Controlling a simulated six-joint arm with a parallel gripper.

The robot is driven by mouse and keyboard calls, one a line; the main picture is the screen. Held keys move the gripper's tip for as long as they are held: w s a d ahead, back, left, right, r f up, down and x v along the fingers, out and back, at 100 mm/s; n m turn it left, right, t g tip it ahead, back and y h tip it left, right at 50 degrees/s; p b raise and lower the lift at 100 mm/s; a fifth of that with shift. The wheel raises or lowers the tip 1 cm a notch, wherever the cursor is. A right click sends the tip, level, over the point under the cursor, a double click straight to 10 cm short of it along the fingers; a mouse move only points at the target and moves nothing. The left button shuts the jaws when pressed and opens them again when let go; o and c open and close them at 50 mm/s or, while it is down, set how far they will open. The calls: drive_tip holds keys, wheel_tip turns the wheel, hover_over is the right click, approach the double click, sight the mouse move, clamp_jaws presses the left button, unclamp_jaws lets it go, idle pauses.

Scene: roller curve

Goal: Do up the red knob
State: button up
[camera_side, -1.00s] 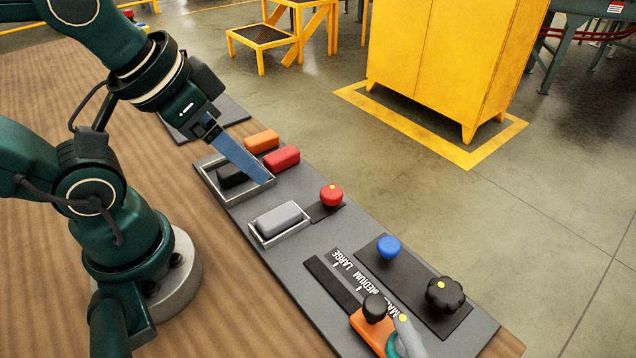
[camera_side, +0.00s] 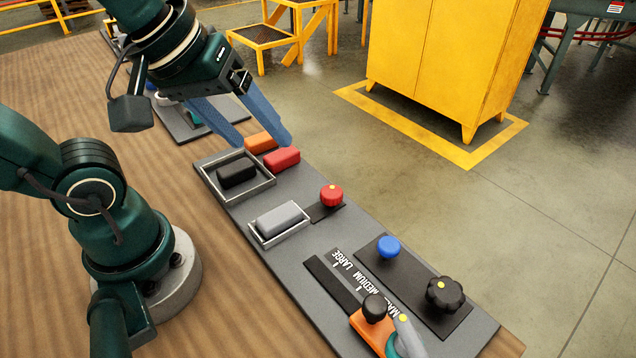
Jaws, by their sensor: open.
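The red knob (camera_side: 331,195) is a small round knob with a yellow dot on its top. It stands on a dark plate (camera_side: 321,211) on the grey panel, right of the middle of the picture. My gripper (camera_side: 263,146) is above the far part of the panel, up and left of the red knob and apart from it. Its two blue fingers are spread wide with nothing between them. The right fingertip appears just above the red block (camera_side: 282,158).
An orange block (camera_side: 260,142) lies beside the red one. A black block (camera_side: 237,173) and a grey block (camera_side: 279,218) sit in metal frames. Nearer are a blue knob (camera_side: 388,247), a black lobed knob (camera_side: 444,294) and a slider (camera_side: 375,308). A yellow cabinet (camera_side: 440,60) stands beyond on the floor.

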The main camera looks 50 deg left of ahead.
drive_tip(key=w+n+g, duration=0.1)
drive_tip(key=w+n, duration=0.3)
drive_tip(key=n, duration=0.1)
drive_tip(key=n+g, duration=0.4)
drive_tip(key=n, duration=0.4)
hover_over(329, 190)
wheel_tip(329, 190, down, 10)
drive_tip(key=shift+w+r, duration=0.15)
drive_tip(key=shift+r, duration=0.05)
drive_tip(key=shift+g, duration=0.3)
drive_tip(key=shift+f, duration=2.7)
clamp_jaws()
